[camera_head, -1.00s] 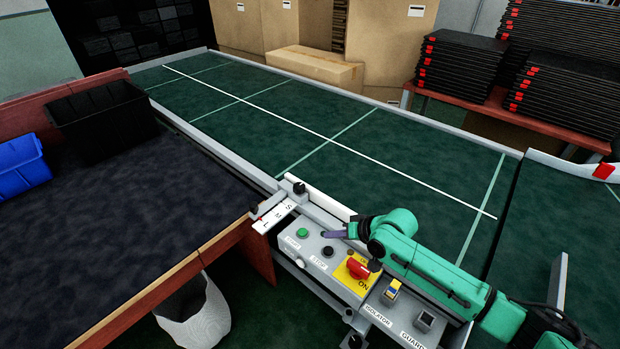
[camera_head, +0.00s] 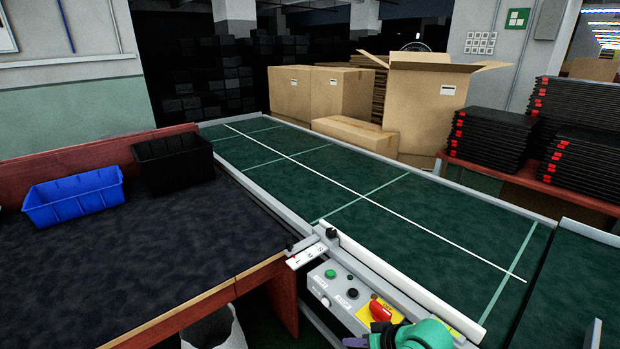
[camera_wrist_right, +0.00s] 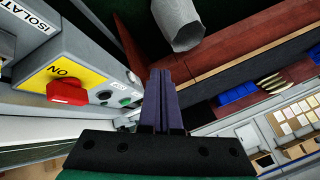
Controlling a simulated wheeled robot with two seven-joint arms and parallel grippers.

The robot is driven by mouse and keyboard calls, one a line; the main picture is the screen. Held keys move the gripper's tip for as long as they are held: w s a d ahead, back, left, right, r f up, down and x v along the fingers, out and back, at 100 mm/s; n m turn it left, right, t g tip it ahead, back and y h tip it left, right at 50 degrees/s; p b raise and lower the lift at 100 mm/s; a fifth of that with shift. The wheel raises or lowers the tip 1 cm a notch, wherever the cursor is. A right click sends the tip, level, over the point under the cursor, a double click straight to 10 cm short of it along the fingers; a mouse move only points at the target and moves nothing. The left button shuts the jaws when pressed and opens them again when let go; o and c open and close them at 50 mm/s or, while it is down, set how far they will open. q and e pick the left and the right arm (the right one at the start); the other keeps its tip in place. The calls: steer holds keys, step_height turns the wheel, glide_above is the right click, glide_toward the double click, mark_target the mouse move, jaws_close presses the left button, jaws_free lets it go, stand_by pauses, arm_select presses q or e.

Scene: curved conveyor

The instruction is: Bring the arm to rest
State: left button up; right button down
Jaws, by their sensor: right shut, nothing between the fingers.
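My right arm is green and shows only at the bottom edge of the head view. The purple fingertips of my right gripper (camera_head: 357,341) are just in front of the control box (camera_head: 340,301) as seen there. In the right wrist view, the fingers of my right gripper (camera_wrist_right: 158,88) lie together, shut, with nothing between them. The red switch (camera_wrist_right: 67,92) on its yellow plate is to their left in that view, apart from them. My left gripper is not in view.
A green conveyor (camera_head: 370,190) with a grey rail runs beside the dark-topped table (camera_head: 130,260). A blue bin (camera_head: 75,196) and a black bin (camera_head: 173,160) stand on the table. Cardboard boxes (camera_head: 425,105) and stacked black trays (camera_head: 487,140) stand behind the conveyor.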

steer(key=s+d+r+g+h, duration=0.1)
steer(key=s+d+h, duration=0.2)
steer(key=s+d, duration=0.45)
steer(key=s+d+g+h, duration=0.1)
steer(key=s+d+h, duration=0.3)
steer(key=s, duration=0.6)
step_height(320, 180, down, 21)
steer(key=s+d+g, duration=0.1)
steer(key=s, duration=0.1)
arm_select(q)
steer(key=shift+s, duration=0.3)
arm_select(e)
steer(key=s+d+f+g, duration=0.1)
steer(key=s+d+f, duration=0.2)
steer(key=s+f, duration=1.3)
steer(key=shift+s+g+y, duration=0.3)
steer(key=shift+s, duration=0.45)
steer(key=shift+d+f, duration=0.1)
